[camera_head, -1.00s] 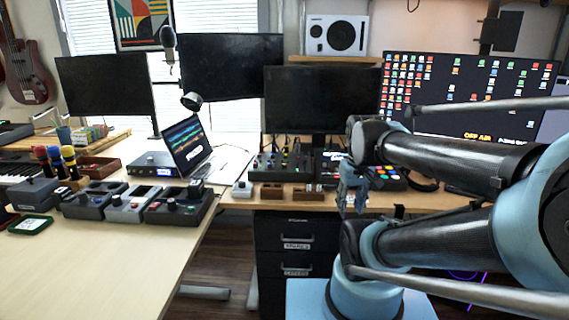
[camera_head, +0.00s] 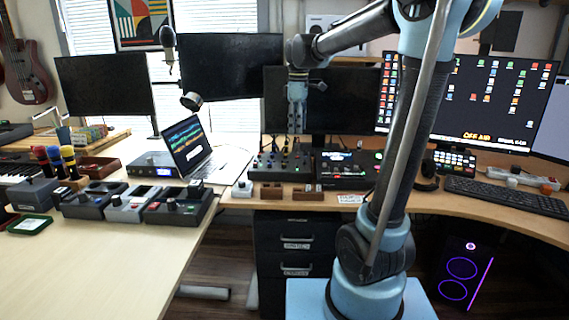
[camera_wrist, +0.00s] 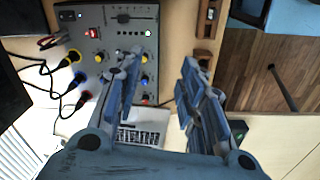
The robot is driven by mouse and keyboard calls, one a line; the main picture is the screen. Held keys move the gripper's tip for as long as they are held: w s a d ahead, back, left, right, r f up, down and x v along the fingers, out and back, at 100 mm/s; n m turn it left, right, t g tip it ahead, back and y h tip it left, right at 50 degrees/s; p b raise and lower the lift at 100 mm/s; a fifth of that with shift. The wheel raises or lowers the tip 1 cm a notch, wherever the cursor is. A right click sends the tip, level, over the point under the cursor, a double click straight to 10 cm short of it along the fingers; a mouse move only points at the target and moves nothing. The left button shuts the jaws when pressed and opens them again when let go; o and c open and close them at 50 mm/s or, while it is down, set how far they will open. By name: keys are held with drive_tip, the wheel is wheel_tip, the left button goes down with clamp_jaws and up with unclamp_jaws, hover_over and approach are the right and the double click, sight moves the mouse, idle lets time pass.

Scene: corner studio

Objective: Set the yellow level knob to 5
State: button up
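A grey mixer panel (camera_wrist: 97,22) fills the upper left of the wrist view. It carries several small yellow knobs (camera_wrist: 144,58), with blue and red ones in the same rows. I cannot tell which is the level knob, nor read its setting. In the head view the dark mixer box (camera_head: 266,170) stands on the back desk. My gripper (camera_head: 297,132) points down above it. In the wrist view my gripper (camera_wrist: 160,62) is open, with nothing between its fingers. The left finger overlaps the panel and hides part of it; the right finger is beyond the panel's edge.
Yellow, blue and red plugs with black cables (camera_wrist: 60,78) stick out of the mixer's side. A monitor (camera_head: 340,90) stands close behind. A laptop (camera_head: 190,145) is to the left, a control box (camera_head: 345,183) to the right. Small wooden blocks (camera_head: 308,196) lie in front.

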drive_tip(key=n, duration=0.2)
hover_over(284, 166)
drive_tip(key=w, duration=0.1)
wheel_tip(284, 166, down, 16)
drive_tip(key=shift+f, duration=0.2)
idle(0.4)
clamp_jaws()
